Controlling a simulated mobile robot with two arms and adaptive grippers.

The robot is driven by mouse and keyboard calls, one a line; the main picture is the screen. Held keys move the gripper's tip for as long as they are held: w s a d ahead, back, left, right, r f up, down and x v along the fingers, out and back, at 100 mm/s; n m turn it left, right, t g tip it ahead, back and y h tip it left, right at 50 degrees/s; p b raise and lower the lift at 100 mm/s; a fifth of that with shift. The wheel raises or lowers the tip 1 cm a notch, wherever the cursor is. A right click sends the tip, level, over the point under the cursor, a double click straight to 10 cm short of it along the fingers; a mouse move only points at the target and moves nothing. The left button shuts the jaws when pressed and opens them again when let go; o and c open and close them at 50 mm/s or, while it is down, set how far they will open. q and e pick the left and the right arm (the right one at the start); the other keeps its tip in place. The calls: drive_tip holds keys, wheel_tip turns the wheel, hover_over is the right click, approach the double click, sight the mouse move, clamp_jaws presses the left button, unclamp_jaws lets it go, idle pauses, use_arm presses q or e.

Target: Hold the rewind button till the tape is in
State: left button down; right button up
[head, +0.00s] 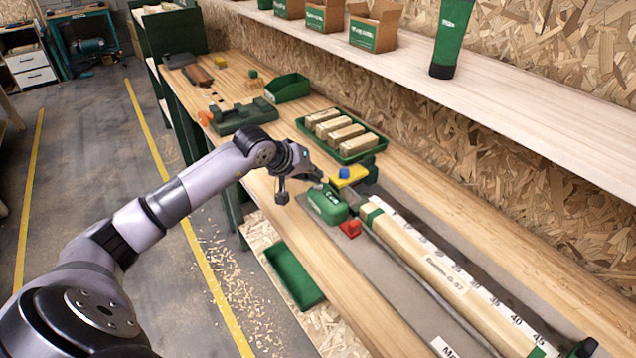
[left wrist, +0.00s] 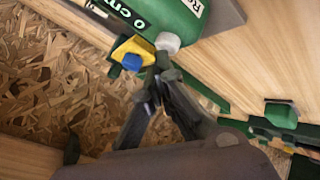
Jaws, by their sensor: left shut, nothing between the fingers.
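The green tape measure case (head: 327,204) sits on the grey bench plate, and its lettered side also shows in the left wrist view (left wrist: 165,18). A white tape (head: 455,270) with numbers lies pulled out along a wooden beam (head: 420,257). A yellow piece (left wrist: 128,47) with a blue button (left wrist: 132,62) is beside the case, near a pale round knob (left wrist: 167,42). I cannot tell which is the rewind button. My left gripper (head: 320,178) is shut and empty; its fingertips (left wrist: 164,74) are close to the knob and blue button. Contact is unclear.
A red piece (head: 350,228) lies beside the case. A green tray (head: 370,150) of wooden blocks and a green bin (head: 288,88) stand farther back. A shelf (head: 500,110) with boxes runs above the bench. A green tray (head: 293,275) sits below the bench's front edge.

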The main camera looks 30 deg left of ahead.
use_arm(q)
drive_tip(key=shift+r, duration=0.85)
drive_tip(key=shift+r, duration=0.1)
wheel_tip(320, 180, up, 5)
drive_tip(key=shift+f+p, duration=0.1)
drive_tip(key=shift+p, duration=1.15)
